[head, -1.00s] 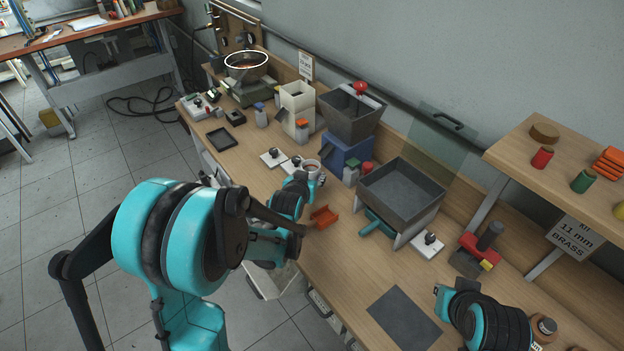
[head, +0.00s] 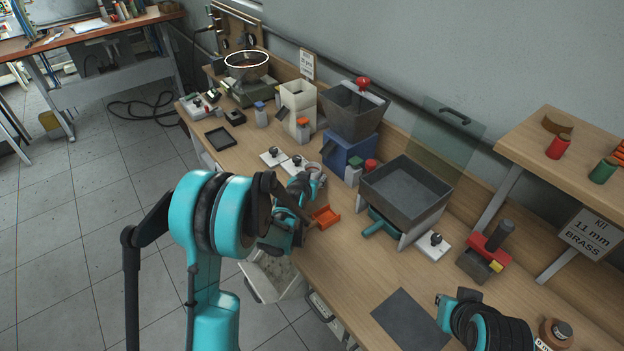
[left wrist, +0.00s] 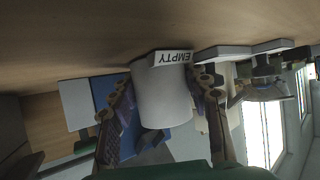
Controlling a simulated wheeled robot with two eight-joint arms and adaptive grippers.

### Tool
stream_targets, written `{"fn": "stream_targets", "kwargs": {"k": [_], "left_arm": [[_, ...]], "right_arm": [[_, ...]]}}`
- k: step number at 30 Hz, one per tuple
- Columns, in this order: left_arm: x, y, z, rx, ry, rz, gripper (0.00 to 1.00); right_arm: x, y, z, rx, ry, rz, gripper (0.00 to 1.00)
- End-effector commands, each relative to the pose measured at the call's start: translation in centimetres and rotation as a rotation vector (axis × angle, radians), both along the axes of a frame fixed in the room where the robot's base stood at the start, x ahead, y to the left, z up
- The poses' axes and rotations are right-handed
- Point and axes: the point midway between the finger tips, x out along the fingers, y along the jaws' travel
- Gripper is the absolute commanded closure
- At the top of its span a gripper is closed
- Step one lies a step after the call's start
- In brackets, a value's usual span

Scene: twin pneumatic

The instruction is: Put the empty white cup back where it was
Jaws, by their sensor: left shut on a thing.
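The white cup (left wrist: 162,98) fills the middle of the left wrist view, between the two fingers of my left gripper (left wrist: 158,92), which is shut on it. A tag reading EMPTY (left wrist: 173,57) shows at the cup's table-side end. In the head view, the cup (head: 314,168) is mostly hidden by my left gripper (head: 306,183) over the bench. Whether the cup touches the bench is hard to tell. My right gripper (head: 446,302) is low at the right, beside a dark mat; its fingers are not clear.
The wooden bench (head: 345,238) holds an orange tray (head: 325,217) just right of my left gripper. White plates with black knobs (head: 273,156) lie just behind it. A blue machine with a grey hopper (head: 352,112) and a large grey bin (head: 405,188) stand nearby. The dark mat (head: 409,318) is bare.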

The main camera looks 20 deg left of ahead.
Motion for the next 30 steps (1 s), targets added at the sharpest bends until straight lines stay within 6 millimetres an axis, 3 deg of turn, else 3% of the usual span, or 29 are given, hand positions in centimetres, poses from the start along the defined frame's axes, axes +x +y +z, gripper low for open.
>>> {"fn": "stream_targets", "kwargs": {"k": [4,5,7,19,30], "left_arm": [[0.0,0.0,-0.4,0.000,0.000,0.000,0.85],[0.0,0.0,-0.4,0.000,0.000,0.000,0.50],[0.0,0.0,-0.3,0.000,0.000,0.000,0.32],[0.0,0.0,0.3,0.000,0.000,0.000,0.32],[-6.7,-0.1,4.0,0.000,0.000,0.000,0.32]], "right_arm": [[0.0,0.0,-0.4,0.000,0.000,0.000,1.00],[0.0,0.0,-0.4,0.000,0.000,0.000,1.00],[0.0,0.0,-0.3,0.000,0.000,0.000,1.00],[0.0,0.0,0.3,0.000,0.000,0.000,1.00],[0.0,0.0,2.4,0.000,0.000,0.000,1.00]]}}
